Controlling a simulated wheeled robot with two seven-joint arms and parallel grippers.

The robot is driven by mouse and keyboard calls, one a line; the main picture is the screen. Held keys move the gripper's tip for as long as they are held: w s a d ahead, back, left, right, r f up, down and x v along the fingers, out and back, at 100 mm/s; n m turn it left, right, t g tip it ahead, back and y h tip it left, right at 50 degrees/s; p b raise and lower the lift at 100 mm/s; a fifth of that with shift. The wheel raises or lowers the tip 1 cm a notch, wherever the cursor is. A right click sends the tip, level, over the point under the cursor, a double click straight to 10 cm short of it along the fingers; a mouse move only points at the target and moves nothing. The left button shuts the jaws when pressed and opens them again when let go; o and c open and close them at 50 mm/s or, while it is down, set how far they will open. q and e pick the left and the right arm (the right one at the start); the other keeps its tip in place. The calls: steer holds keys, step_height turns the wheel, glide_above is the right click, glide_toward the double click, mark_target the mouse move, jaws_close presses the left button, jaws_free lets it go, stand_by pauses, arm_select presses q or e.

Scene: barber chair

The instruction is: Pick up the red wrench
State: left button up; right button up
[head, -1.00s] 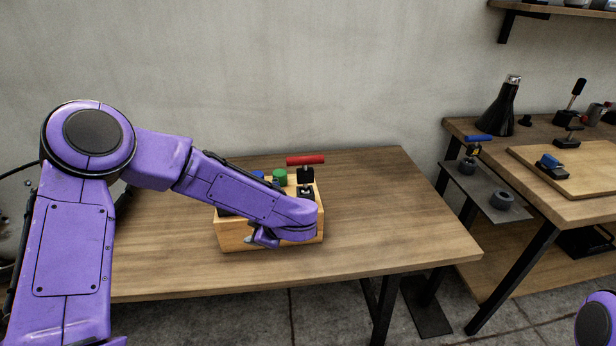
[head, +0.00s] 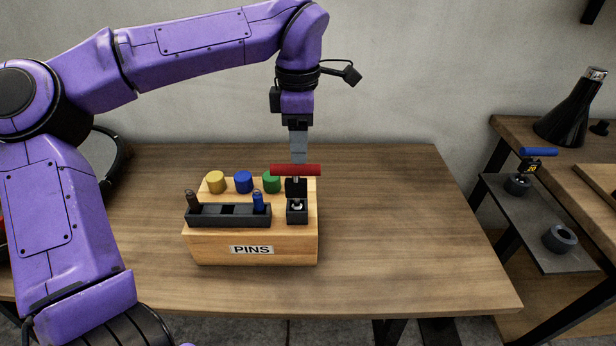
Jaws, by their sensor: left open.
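The red wrench (head: 295,170) is a T-shaped tool with a red crossbar on a black stem. It stands upright in a black holder (head: 297,212) at the right end of the wooden box marked PINS (head: 210,247). My left gripper (head: 299,158) points down right at the crossbar. It is open, with its fingers seen edge-on. Their lower ends are hidden at the red bar, so I cannot tell whether the bar is between them or whether they touch. My right gripper is not in view.
Yellow (head: 215,182), blue (head: 243,182) and green (head: 271,182) round pieces stand along the box's back. A black rack (head: 228,216) holds pins in front. The wooden table (head: 400,230) is clear to the right. A side bench holds a blue-handled tool (head: 538,152).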

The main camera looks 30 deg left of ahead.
mark_target(296, 181)
arm_select(q)
steer(key=f, duration=0.3)
steer(key=s+f, duration=0.1)
steer(key=f, duration=0.5)
steer(key=shift+s+f, duration=0.1)
steer(key=shift+s, duration=0.15)
jaws_close()
